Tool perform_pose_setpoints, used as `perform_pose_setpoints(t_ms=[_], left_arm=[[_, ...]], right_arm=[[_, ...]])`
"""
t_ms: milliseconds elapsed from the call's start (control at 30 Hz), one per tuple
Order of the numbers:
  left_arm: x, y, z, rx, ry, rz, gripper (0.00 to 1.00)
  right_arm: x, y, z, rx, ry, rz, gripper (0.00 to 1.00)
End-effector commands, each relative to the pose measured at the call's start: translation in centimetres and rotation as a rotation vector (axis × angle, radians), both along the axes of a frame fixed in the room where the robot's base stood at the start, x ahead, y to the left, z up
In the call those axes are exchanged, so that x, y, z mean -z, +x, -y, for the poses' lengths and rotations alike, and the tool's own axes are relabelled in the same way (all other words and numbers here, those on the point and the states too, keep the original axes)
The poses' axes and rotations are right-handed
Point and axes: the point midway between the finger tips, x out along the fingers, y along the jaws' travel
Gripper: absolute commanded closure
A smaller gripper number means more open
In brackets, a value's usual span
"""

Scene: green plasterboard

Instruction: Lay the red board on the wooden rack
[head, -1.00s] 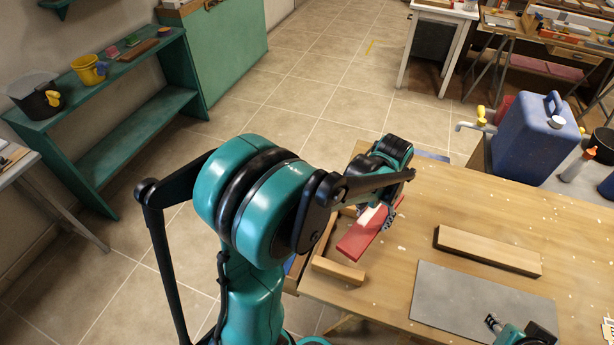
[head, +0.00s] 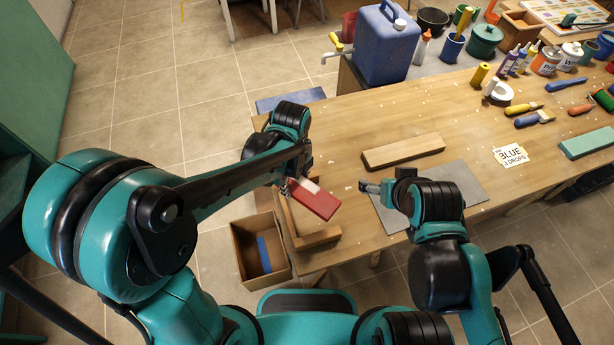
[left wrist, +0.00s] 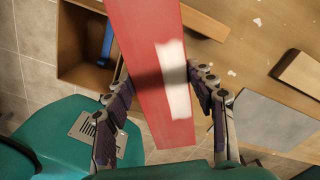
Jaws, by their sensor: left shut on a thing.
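The red board (head: 314,200), with a white patch, is held by my left gripper (head: 292,186) above the left end of the table. In the left wrist view the red board (left wrist: 150,70) runs between the two fingers, which touch its sides. Below it, wooden bars (head: 318,239) form a corner at the table's left edge, apparently the wooden rack; the board partly hides it. My right gripper (head: 372,187) hangs over the grey sheet, no object visible in it; its finger opening is unclear.
A wooden bin (head: 278,279) with a blue piece inside stands below the table's left edge. A wooden plank (head: 403,152) and a grey sheet (head: 455,176) lie on the table. A blue canister (head: 386,45) stands behind. A "BLUE 2 DROPS" card (head: 511,156) lies at right.

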Motion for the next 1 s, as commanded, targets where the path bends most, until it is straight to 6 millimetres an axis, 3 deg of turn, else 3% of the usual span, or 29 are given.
perform_pose_setpoints(t_ms=[100, 300, 800, 1000], left_arm=[[-1.2, -1.1, 1.8, 0.29, 0.0, -0.001, 0.79], [-1.6, -2.0, 3.1, 0.56, 0.0, -0.001, 0.79], [-1.4, -2.0, 3.2, 0.6, 0.001, -0.001, 0.79], [-0.1, -2.0, 3.2, 0.599, 0.001, -0.001, 0.79]], right_arm=[[-1.4, 0.0, 0.0, 0.0, 0.0, 0.0, 0.2], [-2.1, 0.0, 0.0, 0.0, 0.0, 0.0, 0.2], [-1.8, 0.0, 0.0, 0.0, 0.0, 0.0, 0.2], [-0.6, 0.0, 0.0, 0.0, 0.0, 0.0, 0.2]])
